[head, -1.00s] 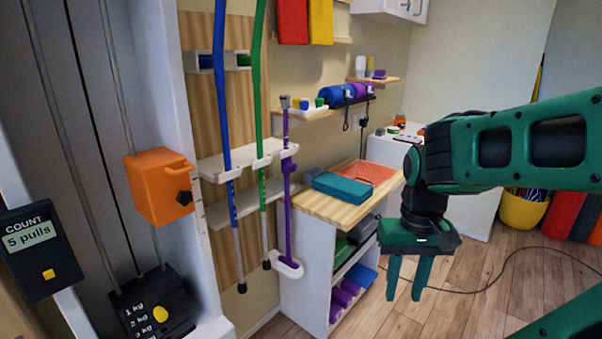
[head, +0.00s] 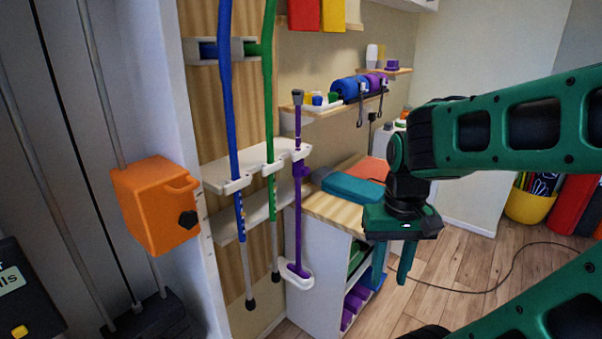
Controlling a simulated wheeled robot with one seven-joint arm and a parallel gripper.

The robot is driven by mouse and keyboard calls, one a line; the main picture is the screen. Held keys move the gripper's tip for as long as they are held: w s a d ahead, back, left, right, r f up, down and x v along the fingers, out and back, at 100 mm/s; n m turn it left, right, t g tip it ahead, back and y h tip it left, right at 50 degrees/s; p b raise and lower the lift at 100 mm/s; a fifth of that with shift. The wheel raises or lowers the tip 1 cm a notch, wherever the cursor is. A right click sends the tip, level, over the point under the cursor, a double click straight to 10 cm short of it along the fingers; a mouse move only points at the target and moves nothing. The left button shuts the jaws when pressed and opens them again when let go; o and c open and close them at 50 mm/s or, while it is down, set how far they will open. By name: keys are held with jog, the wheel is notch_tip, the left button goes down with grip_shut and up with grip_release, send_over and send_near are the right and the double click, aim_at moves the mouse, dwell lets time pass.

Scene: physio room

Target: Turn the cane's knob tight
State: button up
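The purple cane (head: 298,222) stands upright at the right end of the wall rack. Its dark top (head: 298,97) points up and its foot sits in a white cup-like holder (head: 296,280). A small purple knob (head: 303,171) sticks out from the cane just below the white rack bar. I cannot tell how tight it is. My gripper (head: 393,272) hangs fingers-down to the right of the cane, apart from it and lower than the knob. Its two fingers are apart, with nothing seen between them.
A blue cane (head: 231,130) and a green cane (head: 269,110) hang left of the purple one. An orange box (head: 155,205) stands further left. A wooden-topped cabinet (head: 335,213) with a teal case (head: 350,187) lies behind my gripper. Open floor (head: 470,285) is at right.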

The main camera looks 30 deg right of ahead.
jog(key=shift+o, duration=0.9)
jog(key=shift+w, duration=0.15)
jog(key=shift+o, duration=0.9)
jog(key=shift+s+r, duration=0.15)
jog(key=shift+s, duration=0.2)
jog(key=w+f+n+t+y, duration=0.1)
jog(key=w+f+n, duration=0.3)
jog(key=w, duration=0.4)
jog(key=w+f+n+t+y, duration=0.2)
jog(key=w+f+n, duration=0.15)
jog(key=w, duration=0.45)
jog(key=n+t+y, duration=0.3)
jog(key=t, duration=1.1)
send_near(308, 171)
jog(key=x, duration=0.8)
jog(key=shift+w, duration=0.15)
